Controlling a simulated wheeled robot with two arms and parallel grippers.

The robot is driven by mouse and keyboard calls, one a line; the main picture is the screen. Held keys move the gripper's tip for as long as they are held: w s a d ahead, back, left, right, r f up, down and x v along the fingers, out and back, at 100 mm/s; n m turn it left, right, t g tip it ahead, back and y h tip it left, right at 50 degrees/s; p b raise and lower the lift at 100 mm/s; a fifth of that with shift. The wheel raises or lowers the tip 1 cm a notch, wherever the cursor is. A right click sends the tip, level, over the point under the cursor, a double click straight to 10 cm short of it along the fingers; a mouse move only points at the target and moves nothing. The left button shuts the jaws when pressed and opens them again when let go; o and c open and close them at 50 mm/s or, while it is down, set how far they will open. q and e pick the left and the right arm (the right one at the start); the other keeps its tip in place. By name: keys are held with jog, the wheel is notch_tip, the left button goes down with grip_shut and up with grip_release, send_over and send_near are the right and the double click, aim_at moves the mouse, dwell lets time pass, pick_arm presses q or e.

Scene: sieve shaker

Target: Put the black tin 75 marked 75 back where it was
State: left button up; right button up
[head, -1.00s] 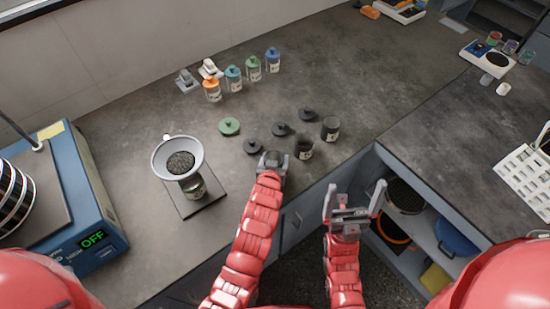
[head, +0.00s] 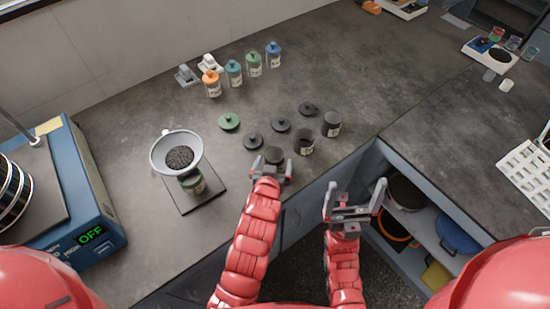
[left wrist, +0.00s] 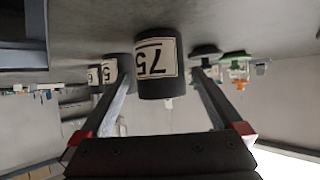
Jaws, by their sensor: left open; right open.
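The black tin 75 (head: 275,154) stands on the grey bench near its front edge, at the left end of a row of black tins. In the left wrist view the tin (left wrist: 156,66) appears upside down, its cream label reading 75. My left gripper (head: 273,168) is open at the near side of this tin. In the left wrist view its two fingers point at the tin's sides, with gaps visible on both sides. My right gripper (head: 350,208) is open and empty in front of the bench edge, above the open shelf.
Two more black tins (head: 304,141) (head: 332,123) stand to the right. Black lids (head: 253,142) (head: 280,125) (head: 308,109) and a green lid (head: 229,122) lie behind. A funnel (head: 178,152) sits over a jar on a scale at left. Several colour-lidded jars (head: 233,73) stand at the back.

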pick_arm(q)
jog(key=v, duration=0.6)
jog(key=shift+s+r+b, duration=0.1)
jog(key=shift+s+b, duration=0.1)
jog(key=shift+b, duration=0.2)
